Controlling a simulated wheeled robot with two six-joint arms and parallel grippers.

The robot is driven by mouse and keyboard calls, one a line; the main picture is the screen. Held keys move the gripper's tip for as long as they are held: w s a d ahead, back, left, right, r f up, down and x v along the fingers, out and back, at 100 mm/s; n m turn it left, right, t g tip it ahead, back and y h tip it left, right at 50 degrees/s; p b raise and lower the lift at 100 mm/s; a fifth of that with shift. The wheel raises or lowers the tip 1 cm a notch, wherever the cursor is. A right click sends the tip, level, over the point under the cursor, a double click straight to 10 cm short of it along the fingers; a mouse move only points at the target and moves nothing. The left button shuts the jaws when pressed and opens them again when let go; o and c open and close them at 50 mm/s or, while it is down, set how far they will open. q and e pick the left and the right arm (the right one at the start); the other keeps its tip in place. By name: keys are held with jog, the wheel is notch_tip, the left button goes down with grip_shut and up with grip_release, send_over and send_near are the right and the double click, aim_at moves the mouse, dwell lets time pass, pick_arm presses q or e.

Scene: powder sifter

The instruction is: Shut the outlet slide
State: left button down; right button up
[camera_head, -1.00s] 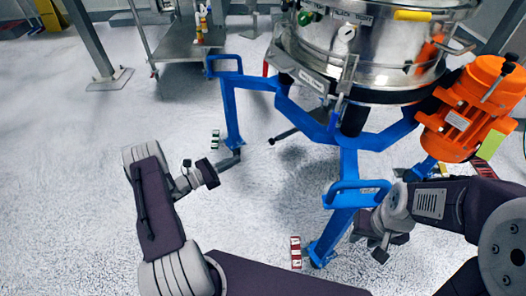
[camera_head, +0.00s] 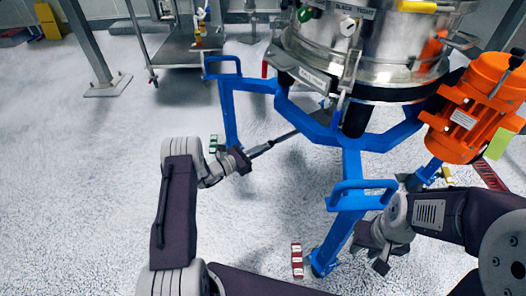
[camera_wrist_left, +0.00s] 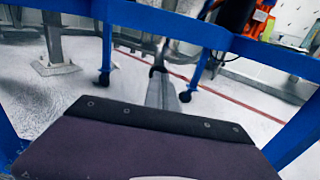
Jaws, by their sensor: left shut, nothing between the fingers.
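The steel sifter (camera_head: 375,50) stands on a blue frame (camera_head: 352,165) in the head view. A grey plate with a small label (camera_head: 313,78) juts from its lower left side; I cannot make out the outlet slide for certain. My left gripper (camera_head: 268,146) is shut and empty. It points right and up, towards the dark area under the sifter, between the blue legs. In the left wrist view its closed fingers (camera_wrist_left: 160,85) show beyond my dark arm cover. Contact with anything is not visible. My right gripper (camera_head: 370,258) hangs low beside the front blue leg; its jaws are unclear.
An orange motor (camera_head: 472,105) sits at the sifter's right. A blue handle bar (camera_head: 362,186) crosses the front leg, and another (camera_head: 222,61) is at the back left. A steel trolley (camera_head: 190,58) stands behind.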

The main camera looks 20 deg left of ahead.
aim_at(289, 135)
pick_arm(q)
jog(key=shift+w, duration=0.1)
